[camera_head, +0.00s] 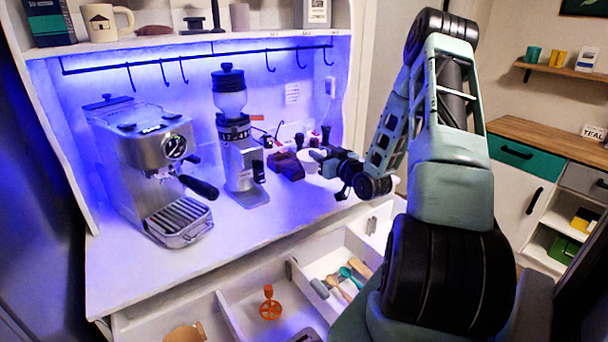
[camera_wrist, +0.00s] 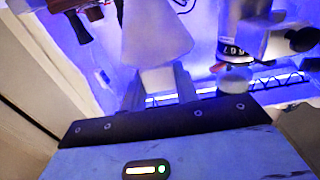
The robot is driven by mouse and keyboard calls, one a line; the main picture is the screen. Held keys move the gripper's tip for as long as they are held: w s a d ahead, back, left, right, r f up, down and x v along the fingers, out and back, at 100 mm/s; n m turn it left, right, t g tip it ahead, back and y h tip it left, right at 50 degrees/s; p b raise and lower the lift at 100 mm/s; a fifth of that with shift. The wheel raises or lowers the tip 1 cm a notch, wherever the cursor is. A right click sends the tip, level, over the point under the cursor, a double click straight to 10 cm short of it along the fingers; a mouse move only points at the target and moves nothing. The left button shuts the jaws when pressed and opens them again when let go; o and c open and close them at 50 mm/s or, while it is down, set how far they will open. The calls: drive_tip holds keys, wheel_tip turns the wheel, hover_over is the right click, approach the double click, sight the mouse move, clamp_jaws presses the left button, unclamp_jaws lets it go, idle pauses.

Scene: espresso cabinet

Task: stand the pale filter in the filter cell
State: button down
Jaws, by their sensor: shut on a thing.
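In the wrist view a pale cone-shaped piece, seemingly the pale filter (camera_wrist: 155,38), sits between the two fingers of my gripper (camera_wrist: 158,88). The fingers are shut on its narrow end. In the head view my gripper (camera_head: 345,180) is over the right part of the counter, by the front edge. A pale rounded shape behind it there is partly hidden by the gripper. The open drawer below has white-walled compartments (camera_head: 228,318). I cannot tell which compartment is the filter cell; my arm hides part of the drawer's right side.
An espresso machine (camera_head: 150,165) and a grinder (camera_head: 238,140) stand on the counter (camera_head: 125,262). The counter's front middle is clear.

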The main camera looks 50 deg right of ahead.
sight(316, 170)
drive_tip(key=shift+f+p, duration=0.6)
drive_tip(key=shift+f, duration=2.45)
drive_tip(key=shift+f, duration=0.2)
drive_tip(key=c, duration=1.1)
unclamp_jaws()
drive_tip(key=shift+o, duration=0.2)
drive_tip(key=shift+r, duration=0.15)
